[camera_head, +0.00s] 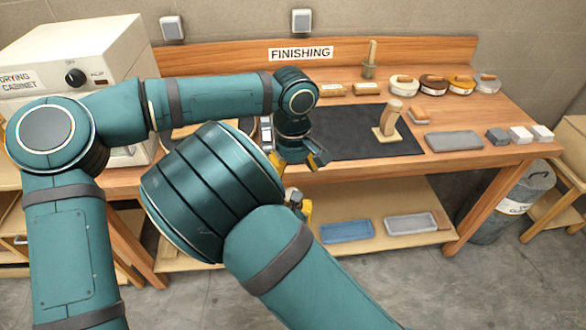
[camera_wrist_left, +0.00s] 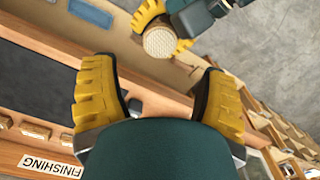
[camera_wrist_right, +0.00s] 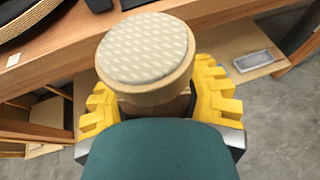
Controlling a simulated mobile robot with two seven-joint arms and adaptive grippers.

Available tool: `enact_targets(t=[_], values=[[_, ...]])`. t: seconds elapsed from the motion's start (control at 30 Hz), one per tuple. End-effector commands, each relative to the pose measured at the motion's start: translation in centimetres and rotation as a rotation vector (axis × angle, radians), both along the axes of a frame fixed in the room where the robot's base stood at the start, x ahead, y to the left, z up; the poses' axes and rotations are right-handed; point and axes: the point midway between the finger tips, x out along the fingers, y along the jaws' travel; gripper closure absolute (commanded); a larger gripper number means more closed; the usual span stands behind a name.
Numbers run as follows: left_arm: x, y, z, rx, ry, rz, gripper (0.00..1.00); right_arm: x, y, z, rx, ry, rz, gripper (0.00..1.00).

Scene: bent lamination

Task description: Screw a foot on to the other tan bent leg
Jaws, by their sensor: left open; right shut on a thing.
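My right gripper (camera_wrist_right: 152,88) is shut on a round wooden piece (camera_wrist_right: 146,52) with a pale, patterned flat face. The piece also shows in the left wrist view (camera_wrist_left: 160,43), but I cannot tell whether it is a foot. My left gripper (camera_head: 297,163) is open and empty at the bench's front edge. In the left wrist view its two yellow fingers stand wide apart, with the right gripper and the round piece beyond them. In the head view my right arm mostly hides the right gripper. I cannot make out a tan bent leg in any view.
A tan wooden block on a flat base (camera_head: 386,133) stands on the black mat (camera_head: 345,147). Round tins, grey and white blocks and a grey slab (camera_head: 454,142) lie to the right. A blue tray (camera_head: 347,231) sits on the lower shelf. A drying cabinet (camera_head: 95,55) stands left.

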Motion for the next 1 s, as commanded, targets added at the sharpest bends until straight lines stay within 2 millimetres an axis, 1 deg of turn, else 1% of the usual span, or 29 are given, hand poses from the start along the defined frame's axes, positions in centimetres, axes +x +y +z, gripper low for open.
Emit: enact_targets(t=[0.4, 0.5, 0.7, 0.97, 1.0], values=[[-0.1, 0.0, -5.7, -0.002, 0.004, 0.0, 0.27, 0.0, 0.0, 0.0, 0.0, -0.001, 0.0, 1.0], [-0.1, 0.0, -6.7, -0.001, 0.003, -0.001, 0.27, 0.0, 0.0, 0.0, 0.0, -0.001, 0.0, 1.0], [-0.1, 0.0, -7.6, 0.0, 0.001, 0.0, 0.27, 0.0, 0.0, 0.0, 0.0, -0.001, 0.0, 1.0], [-0.1, 0.0, -7.7, -0.001, 0.0, 0.0, 0.27, 0.0, 0.0, 0.0, 0.0, -0.001, 0.0, 1.0], [-0.1, 0.0, -7.7, -0.001, 0.0, 0.0, 0.36, 0.0, 0.0, 0.0, 0.0, -0.001, 0.0, 1.0]])
